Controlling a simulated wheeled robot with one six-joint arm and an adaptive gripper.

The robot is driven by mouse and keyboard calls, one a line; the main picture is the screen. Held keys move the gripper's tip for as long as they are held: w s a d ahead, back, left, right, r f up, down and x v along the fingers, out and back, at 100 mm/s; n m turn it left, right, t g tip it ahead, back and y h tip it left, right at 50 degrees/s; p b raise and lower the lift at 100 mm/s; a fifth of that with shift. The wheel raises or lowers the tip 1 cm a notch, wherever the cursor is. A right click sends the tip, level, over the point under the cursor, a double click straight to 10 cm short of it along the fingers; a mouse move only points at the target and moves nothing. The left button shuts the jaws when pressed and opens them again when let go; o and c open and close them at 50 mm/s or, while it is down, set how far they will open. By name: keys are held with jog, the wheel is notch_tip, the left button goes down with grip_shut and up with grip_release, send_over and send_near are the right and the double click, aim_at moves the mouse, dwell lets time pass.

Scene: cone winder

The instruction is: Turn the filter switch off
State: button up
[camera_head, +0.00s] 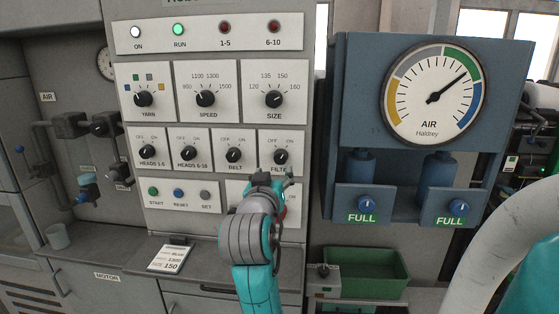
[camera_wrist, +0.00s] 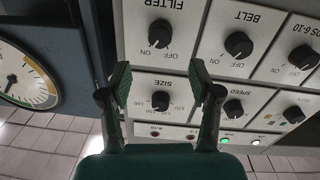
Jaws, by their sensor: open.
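The filter switch is a black rotary knob (camera_head: 281,156) on a white plate at the right end of the lower knob row, with OFF and ON marked above it. My arm covers part of its label in the head view. The knob also shows upside down in the wrist view (camera_wrist: 160,33), beyond the fingertips. In the head view my gripper is just below the filter knob, seen from behind.
The belt knob (camera_head: 234,155) is left of the filter knob, and the size knob (camera_head: 273,99) is above. A blue box with an air gauge (camera_head: 433,95) stands out at the right. A green bin (camera_head: 375,270) is below it. A card (camera_head: 170,258) lies on the ledge.

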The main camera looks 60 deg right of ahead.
aim_at(279, 160)
jog(key=x, duration=1)
jog(key=shift+f, duration=0.1)
jog(key=c, duration=1.1)
jog(key=shift+c, duration=0.2)
jog(key=shift+n, duration=0.4)
jog(key=n, duration=0.5)
jog(key=shift+f+n, duration=0.1)
jog(key=shift+n, duration=0.2)
jog(key=n, duration=0.5)
jog(key=shift+n, duration=0.4)
